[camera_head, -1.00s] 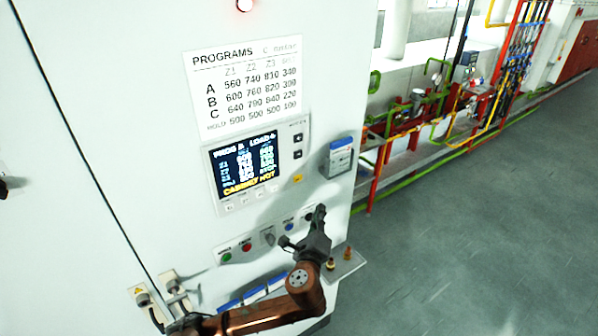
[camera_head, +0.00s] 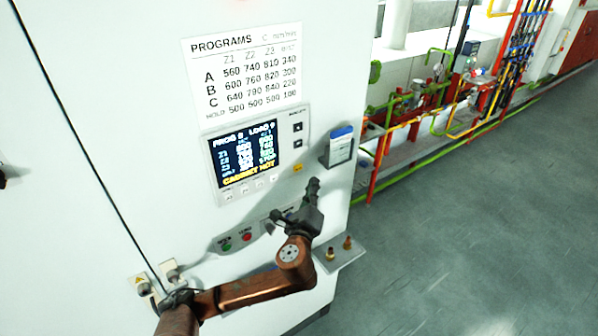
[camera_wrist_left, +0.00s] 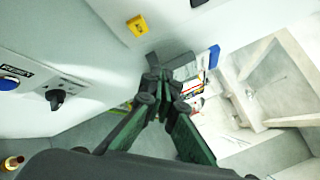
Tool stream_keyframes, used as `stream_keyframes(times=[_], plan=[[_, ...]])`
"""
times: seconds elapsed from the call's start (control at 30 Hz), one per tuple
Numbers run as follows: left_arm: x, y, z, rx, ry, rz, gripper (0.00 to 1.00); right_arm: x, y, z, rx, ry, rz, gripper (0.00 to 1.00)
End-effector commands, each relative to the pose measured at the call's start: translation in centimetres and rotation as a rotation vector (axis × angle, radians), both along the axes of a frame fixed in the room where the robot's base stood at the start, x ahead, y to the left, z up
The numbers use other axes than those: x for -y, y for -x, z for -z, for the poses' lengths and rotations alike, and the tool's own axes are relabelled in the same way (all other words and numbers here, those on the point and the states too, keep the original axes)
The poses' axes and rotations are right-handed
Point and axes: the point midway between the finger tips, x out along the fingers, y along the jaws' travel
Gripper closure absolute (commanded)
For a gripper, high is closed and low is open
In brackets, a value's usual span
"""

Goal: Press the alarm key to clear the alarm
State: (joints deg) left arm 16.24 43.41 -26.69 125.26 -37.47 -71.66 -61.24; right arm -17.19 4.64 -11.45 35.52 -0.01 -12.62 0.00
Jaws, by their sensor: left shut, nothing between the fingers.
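The yellow key (camera_head: 298,168), which looks like the alarm key, is at the lower right of the control panel (camera_head: 298,112), below two dark arrow keys. The panel's screen (camera_head: 245,152) shows a yellow line that seems to read CABINET HOT. My left gripper (camera_head: 313,186) is shut and empty, just below and right of the yellow key in the head view. In the left wrist view the yellow key (camera_wrist_left: 138,26) lies up and left of the shut fingertips (camera_wrist_left: 160,72), apart from them. My right gripper is not in view.
A card holder with a blue-topped card (camera_head: 341,146) is on the cabinet right of the panel. A small shelf with brass pieces (camera_head: 331,254) is below the gripper. A blue RESET button (camera_wrist_left: 10,83) and black knob (camera_wrist_left: 56,98) show in the left wrist view. Open floor lies right.

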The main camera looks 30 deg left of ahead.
Motion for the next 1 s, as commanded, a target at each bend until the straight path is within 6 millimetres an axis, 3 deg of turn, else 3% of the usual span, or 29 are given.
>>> stream_keyframes(times=[0.13,0.4,1.0], plan=[[-2.0,-0.8,0.2,-0.001,-0.002,-0.002,1.00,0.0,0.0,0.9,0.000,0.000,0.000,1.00],[-4.2,-1.7,0.0,-0.001,0.000,-0.001,1.00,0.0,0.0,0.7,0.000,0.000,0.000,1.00],[-4.5,-1.9,0.0,0.000,0.001,0.000,1.00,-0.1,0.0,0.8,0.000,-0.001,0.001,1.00]])
